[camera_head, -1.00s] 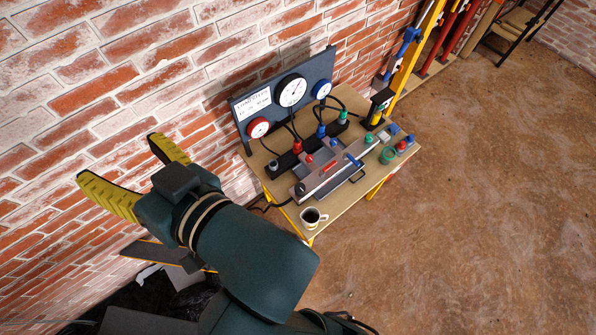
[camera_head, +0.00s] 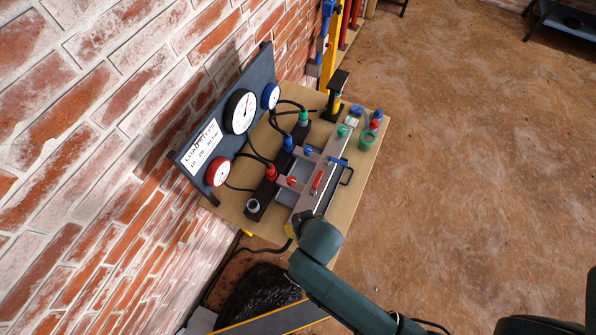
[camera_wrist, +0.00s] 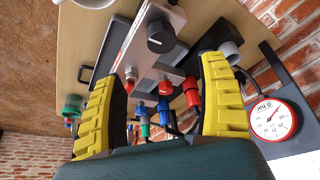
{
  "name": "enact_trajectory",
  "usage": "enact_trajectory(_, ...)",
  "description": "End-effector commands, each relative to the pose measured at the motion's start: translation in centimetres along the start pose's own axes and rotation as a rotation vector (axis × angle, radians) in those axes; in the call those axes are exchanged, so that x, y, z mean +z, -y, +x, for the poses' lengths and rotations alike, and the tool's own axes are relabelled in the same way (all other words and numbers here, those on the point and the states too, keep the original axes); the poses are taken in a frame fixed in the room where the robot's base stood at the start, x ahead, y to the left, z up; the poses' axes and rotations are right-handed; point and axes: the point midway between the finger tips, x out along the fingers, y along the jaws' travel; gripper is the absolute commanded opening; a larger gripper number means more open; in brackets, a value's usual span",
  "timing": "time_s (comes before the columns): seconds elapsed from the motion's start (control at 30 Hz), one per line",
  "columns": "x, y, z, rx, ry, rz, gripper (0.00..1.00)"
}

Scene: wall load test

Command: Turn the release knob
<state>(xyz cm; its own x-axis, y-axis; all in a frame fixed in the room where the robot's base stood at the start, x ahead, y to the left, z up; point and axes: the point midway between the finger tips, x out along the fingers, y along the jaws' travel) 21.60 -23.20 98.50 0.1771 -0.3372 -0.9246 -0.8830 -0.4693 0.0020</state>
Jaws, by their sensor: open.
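In the wrist view, a round black knob (camera_wrist: 161,38) with a pale mark sits at the end of the long grey pump body (camera_wrist: 137,62). No label is readable, so I cannot tell surely that it is the release knob. My gripper (camera_wrist: 165,68) is open, its yellow fingers apart, with the knob between and beyond the tips, not visibly touched. A red knob (camera_wrist: 165,88) sits lower on the body. In the head view, the pump body (camera_head: 329,172) lies on the table (camera_head: 350,215); my wrist hides most of the gripper and the near end.
A gauge board (camera_head: 213,128) with a white gauge (camera_head: 240,111), red gauge (camera_head: 217,171) and blue gauge (camera_head: 271,96) stands by the brick wall. A manifold (camera_head: 264,196) with hoses lies beside the pump. A white mug (camera_wrist: 95,2) is at the wrist view's top edge.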

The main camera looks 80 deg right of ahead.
Motion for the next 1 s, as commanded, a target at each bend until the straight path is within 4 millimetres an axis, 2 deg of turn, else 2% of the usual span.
enact_trajectory(0.03,0.0,0.0,1.4,0.001,0.000,0.002,0.75)
enact_trajectory(0.3,0.0,0.1,7.9,-0.001,0.000,0.001,0.75)
enact_trajectory(0.47,0.0,0.1,10.5,-0.001,0.000,0.000,0.75)
enact_trajectory(0.6,-0.1,0.1,11.3,-0.002,-0.001,0.000,0.75)
enact_trajectory(0.83,-0.1,0.1,11.4,-0.003,-0.001,0.000,0.75)
enact_trajectory(0.87,-0.1,0.1,11.3,-0.003,-0.001,-0.001,0.71)
enact_trajectory(1.0,-0.1,0.1,11.3,-0.003,-0.001,-0.001,0.44)
